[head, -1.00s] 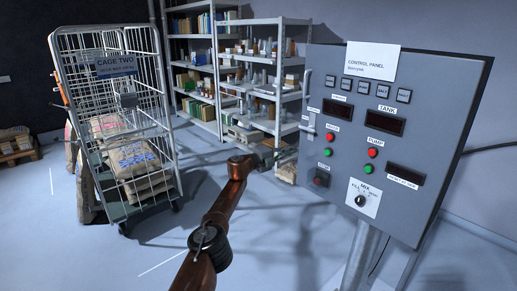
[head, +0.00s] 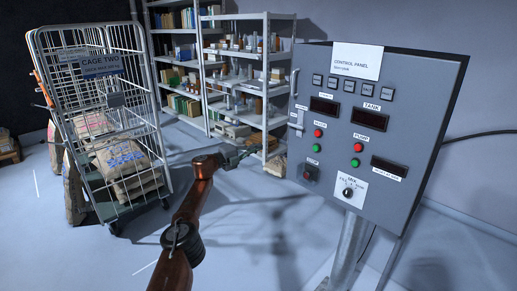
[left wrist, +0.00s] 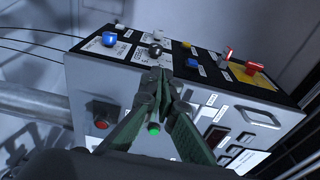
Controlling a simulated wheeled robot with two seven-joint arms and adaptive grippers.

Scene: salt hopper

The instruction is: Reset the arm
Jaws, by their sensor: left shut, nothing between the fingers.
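My left arm (head: 190,215) reaches up from the bottom of the head view. Its gripper (head: 250,147) is in the air left of the control panel (head: 440,110), with a gap between them. In the left wrist view the two green fingers (left wrist: 161,75) come together at the tips, with nothing between them. Behind them is a grey box with a black top face (left wrist: 182,58) carrying coloured knobs and switches. A red button (left wrist: 101,124) and a green button (left wrist: 153,128) show on its front, the green one seen between the fingers. My right gripper is not in view.
A wire cage cart (head: 95,45) marked CAGE TWO holds sacks (head: 120,160) at the left. Metal shelving (head: 205,70) with books and bottles stands behind my gripper. A post (head: 350,250) carries the panel. The floor (head: 105,262) at lower left is clear.

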